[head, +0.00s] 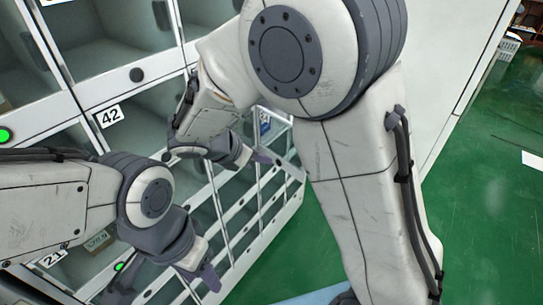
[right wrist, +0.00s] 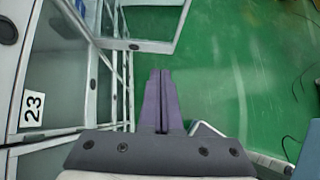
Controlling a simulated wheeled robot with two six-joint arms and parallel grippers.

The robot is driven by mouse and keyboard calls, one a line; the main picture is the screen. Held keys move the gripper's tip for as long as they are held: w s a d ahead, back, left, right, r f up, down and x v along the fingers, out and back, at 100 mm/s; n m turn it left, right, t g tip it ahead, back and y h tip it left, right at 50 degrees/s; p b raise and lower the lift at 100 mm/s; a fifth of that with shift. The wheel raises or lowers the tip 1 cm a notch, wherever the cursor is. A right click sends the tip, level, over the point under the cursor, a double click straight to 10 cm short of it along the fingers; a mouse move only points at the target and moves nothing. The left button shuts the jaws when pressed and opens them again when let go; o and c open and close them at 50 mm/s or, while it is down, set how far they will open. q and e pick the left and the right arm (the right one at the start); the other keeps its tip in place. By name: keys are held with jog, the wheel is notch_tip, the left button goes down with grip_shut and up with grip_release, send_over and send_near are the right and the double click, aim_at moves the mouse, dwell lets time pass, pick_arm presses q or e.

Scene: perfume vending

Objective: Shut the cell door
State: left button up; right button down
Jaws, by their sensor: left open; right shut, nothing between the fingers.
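The cell door (right wrist: 150,28) is a glass panel in a pale frame. In the right wrist view it stands open, swung out from the cabinet over the green floor. In the head view a framed glass panel (head: 278,132), partly hidden by my right arm, appears to be the same door. My right gripper (head: 262,160) is shut and empty; its fingers also show in the right wrist view (right wrist: 160,75), below the door's lower edge in the picture, apparently apart from it. My left gripper (head: 207,277) is open and empty in front of lower cells.
The cabinet has rows of glass-fronted cells, with labels 42 (head: 109,116), 21 (head: 52,259) and 23 (right wrist: 33,110). Green lights (head: 119,267) show beside some cells. A small box (head: 97,241) sits in one cell. Green floor (head: 480,190) lies open at the right.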

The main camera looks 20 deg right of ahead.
aim_at(295, 159)
jog(key=shift+w+d+r+x, duration=0.1)
jog(key=shift+d+r+x, duration=0.25)
jog(key=shift+x, duration=1.55)
jog(key=shift+w+d+r+x, duration=0.15)
jog(key=shift+d+r+x, duration=0.15)
jog(key=shift+x, duration=1.65)
jog(key=shift+w+d+r+x, duration=0.1)
jog(key=shift+d+r+x, duration=0.25)
jog(key=shift+x, duration=1.55)
